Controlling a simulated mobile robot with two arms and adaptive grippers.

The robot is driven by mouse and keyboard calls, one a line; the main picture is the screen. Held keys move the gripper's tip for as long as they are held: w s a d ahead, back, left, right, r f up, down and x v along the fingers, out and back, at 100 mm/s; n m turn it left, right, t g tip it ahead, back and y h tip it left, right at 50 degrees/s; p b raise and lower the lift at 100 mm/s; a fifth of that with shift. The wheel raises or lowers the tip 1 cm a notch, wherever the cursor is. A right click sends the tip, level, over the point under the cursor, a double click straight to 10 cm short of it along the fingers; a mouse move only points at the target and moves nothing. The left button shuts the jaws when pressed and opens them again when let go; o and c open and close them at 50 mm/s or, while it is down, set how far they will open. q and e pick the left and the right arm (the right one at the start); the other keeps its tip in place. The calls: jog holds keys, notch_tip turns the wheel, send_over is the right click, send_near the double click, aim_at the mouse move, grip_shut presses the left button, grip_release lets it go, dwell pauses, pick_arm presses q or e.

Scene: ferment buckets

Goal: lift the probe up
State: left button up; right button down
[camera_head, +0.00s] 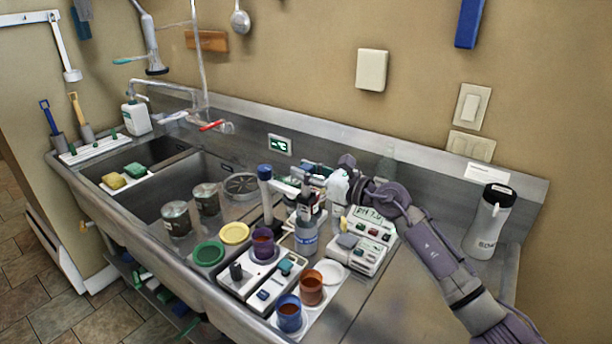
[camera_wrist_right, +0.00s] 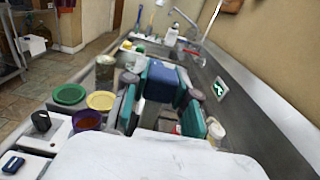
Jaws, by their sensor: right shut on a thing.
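My right gripper (camera_head: 308,178) reaches in from the right over the sink edge. In the right wrist view its teal fingers (camera_wrist_right: 160,92) are shut on a dark blue block-like head, which I take to be the probe (camera_wrist_right: 161,80). In the head view the fingers and white parts overlap, so the probe's tip cannot be made out. The pH meter (camera_head: 368,236), with a lit display, stands just below my right wrist. My left gripper is not in view.
A blue-capped upright (camera_head: 265,178) and a clear bottle (camera_head: 306,238) stand close to the gripper. Purple (camera_head: 263,243), orange (camera_head: 312,287) and blue (camera_head: 290,312) cups stand in front. A white jug (camera_head: 488,222) is at right. The steel counter at front right is clear.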

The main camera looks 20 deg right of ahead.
jog(key=shift+r, duration=0.85)
jog(key=shift+d, duration=0.1)
jog(key=shift+w, duration=0.1)
jog(key=c, duration=0.9)
grip_release()
jog(key=shift+f, duration=0.1)
jog(key=shift+f, duration=0.1)
jog(key=shift+s+d, duration=0.15)
jog(key=shift+s, duration=0.15)
jog(key=v, duration=1.1)
jog(key=shift+s+d, duration=0.15)
jog(key=shift+s, duration=0.05)
